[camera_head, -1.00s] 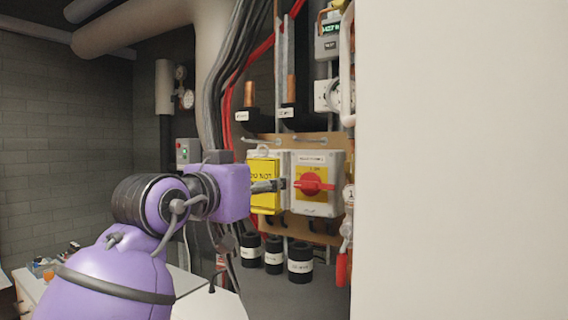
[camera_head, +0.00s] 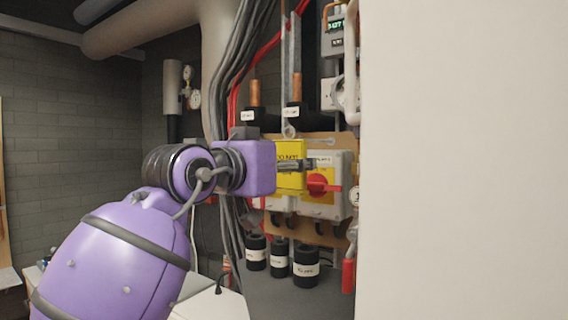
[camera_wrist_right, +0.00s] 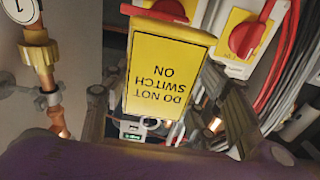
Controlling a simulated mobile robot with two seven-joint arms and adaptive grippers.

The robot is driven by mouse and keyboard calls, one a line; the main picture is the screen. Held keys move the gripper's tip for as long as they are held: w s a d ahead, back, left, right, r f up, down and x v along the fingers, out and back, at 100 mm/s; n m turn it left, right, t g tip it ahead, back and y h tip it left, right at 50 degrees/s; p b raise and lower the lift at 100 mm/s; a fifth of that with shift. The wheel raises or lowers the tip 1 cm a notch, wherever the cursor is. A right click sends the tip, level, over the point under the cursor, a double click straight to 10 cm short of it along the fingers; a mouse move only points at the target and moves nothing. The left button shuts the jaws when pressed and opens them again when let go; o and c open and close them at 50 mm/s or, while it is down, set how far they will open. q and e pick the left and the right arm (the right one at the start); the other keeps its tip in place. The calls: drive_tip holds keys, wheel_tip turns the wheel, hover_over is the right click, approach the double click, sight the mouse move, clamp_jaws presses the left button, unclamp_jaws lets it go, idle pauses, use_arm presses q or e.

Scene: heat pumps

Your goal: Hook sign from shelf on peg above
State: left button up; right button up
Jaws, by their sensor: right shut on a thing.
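The yellow sign (camera_head: 290,150) is in front of the wall panel in the head view, at the upper left of a switch box with a red knob. In the right wrist view the sign (camera_wrist_right: 168,75) appears upside down, reading "DO NOT SWITCH ON". It sits between the fingers of my right gripper (camera_wrist_right: 163,105), which is shut on it. In the head view the right gripper (camera_head: 296,165) reaches the sign from the left. A small round silver piece (camera_head: 289,131) shows just above the sign; I cannot tell whether it is the peg. My left gripper is not in view.
The grey switch box (camera_head: 338,207) is close to the right of the gripper. Black pipe ends (camera_head: 306,262) stand below the panel. Cables and a red pipe run up the wall behind. A large pale surface (camera_head: 460,160) blocks the right side.

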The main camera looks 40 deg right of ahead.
drive_tip(key=shift+f+x, duration=0.25)
drive_tip(key=shift+x, duration=0.85)
drive_tip(key=shift+f+x, duration=0.2)
drive_tip(key=shift+x, duration=0.95)
drive_tip(key=shift+f+x, duration=0.25)
drive_tip(key=shift+x, duration=0.85)
drive_tip(key=shift+s, duration=0.1)
drive_tip(key=shift+f, duration=0.1)
drive_tip(key=shift+d, duration=0.15)
drive_tip(key=o, duration=1)
drive_tip(key=shift+o, duration=1)
